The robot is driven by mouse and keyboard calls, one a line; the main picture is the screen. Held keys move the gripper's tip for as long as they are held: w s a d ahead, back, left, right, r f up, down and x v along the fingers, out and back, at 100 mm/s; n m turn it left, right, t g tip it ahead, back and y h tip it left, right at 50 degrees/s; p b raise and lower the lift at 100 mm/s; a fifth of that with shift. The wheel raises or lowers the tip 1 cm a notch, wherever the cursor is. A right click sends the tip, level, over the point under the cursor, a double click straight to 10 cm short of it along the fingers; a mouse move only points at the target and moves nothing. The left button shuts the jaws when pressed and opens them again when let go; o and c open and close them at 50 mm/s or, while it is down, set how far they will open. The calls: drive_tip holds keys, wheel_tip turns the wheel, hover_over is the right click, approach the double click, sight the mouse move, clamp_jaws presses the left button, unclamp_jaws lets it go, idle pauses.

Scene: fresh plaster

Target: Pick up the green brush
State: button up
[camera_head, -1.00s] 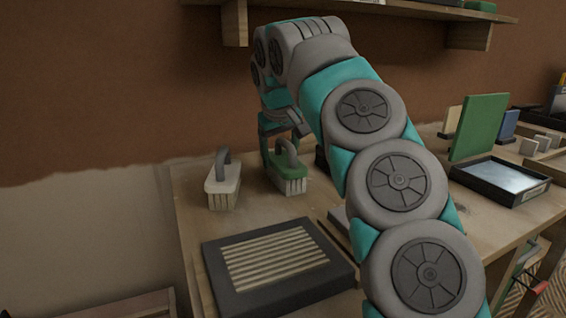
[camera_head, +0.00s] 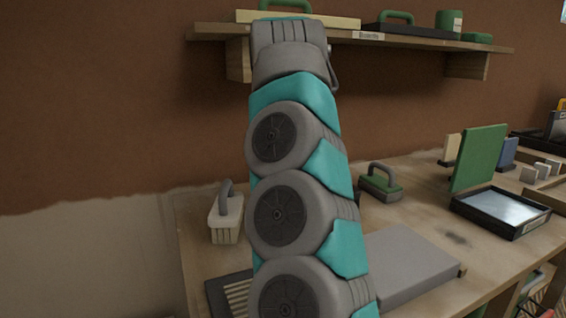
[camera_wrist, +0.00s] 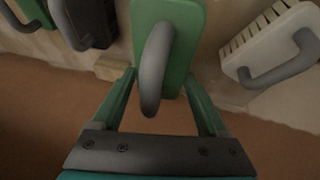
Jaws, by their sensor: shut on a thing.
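The green brush (camera_wrist: 181,22) shows in the wrist view with its curved grey handle toward me. My gripper (camera_wrist: 160,76) has its two green fingers on either side of the brush, shut on it. The bristles are out of sight, and I cannot tell whether it is clear of the bench. In the head view my own arm hides both the gripper and the green brush.
A white brush (camera_head: 227,217) stands left on the bench; it also shows in the wrist view (camera_wrist: 262,38). A loaded shelf (camera_head: 400,43) is above.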

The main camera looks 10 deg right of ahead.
drive_tip(key=shift+r, duration=1.4)
drive_tip(key=shift+f, duration=0.1)
drive_tip(key=o, duration=0.9)
drive_tip(key=c, duration=0.7)
